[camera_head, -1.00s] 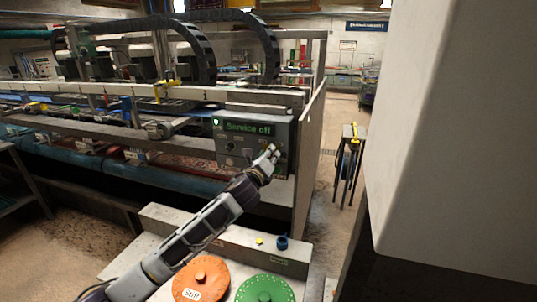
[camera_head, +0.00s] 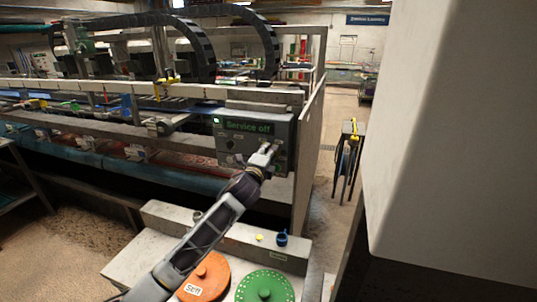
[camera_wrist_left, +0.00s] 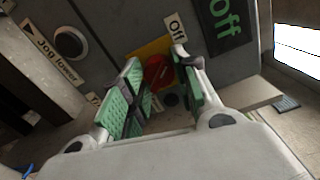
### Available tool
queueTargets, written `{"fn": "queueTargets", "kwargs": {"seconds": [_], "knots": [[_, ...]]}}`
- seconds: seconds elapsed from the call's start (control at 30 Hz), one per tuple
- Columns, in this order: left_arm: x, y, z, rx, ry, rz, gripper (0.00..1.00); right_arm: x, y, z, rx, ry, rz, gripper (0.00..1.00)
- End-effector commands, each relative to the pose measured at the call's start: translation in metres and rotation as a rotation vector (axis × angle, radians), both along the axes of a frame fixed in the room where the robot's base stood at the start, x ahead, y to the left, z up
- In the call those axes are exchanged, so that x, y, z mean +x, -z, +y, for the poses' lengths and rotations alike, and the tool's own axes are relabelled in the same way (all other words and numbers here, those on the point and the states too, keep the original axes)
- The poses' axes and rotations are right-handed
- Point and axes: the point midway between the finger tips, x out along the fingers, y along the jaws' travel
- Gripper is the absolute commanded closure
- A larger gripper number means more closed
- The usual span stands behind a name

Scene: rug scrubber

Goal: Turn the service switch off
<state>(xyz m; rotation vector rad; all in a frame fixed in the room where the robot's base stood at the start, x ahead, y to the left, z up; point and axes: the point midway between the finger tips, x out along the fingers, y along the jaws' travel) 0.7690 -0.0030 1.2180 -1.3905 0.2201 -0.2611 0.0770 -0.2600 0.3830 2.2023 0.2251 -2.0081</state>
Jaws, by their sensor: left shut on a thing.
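The grey control panel (camera_head: 232,146) on the machine's near end carries a green-lit display (camera_head: 248,126) that reads "Service off". In the left wrist view the service switch (camera_wrist_left: 158,71) is a red knob on a yellow plate, beside a label (camera_wrist_left: 175,27) that reads "Off". My left gripper (camera_head: 268,153) is at the panel's right part. In the left wrist view its green-padded fingers (camera_wrist_left: 157,62) are on either side of the red knob, shut on it. The fingers partly hide the knob, so its exact angle is hard to tell. My right gripper is not in view.
A large white surface (camera_head: 455,130) blocks the right side.

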Motion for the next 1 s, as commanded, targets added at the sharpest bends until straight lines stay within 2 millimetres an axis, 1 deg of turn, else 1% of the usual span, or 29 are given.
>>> {"fn": "queueTargets", "kwargs": {"seconds": [0.37, 0.4, 0.57, 0.87, 1.0], "knots": [[0.0003, 0.0018, 0.0006, -0.009, 0.000, 0.006, 0.94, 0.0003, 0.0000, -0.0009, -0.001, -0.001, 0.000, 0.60], [0.0003, 0.0018, 0.0006, -0.009, 0.000, 0.006, 0.69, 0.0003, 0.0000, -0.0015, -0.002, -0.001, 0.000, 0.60], [0.0003, 0.0015, 0.0005, -0.008, 0.000, 0.006, 0.48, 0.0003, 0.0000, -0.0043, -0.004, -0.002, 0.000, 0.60], [0.0001, 0.0006, 0.0003, -0.008, 0.000, 0.004, 0.48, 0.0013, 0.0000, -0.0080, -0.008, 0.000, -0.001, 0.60], [-0.0014, 0.0006, 0.0008, -0.007, 0.000, 0.003, 0.48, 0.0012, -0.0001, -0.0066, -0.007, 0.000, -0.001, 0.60]]}}
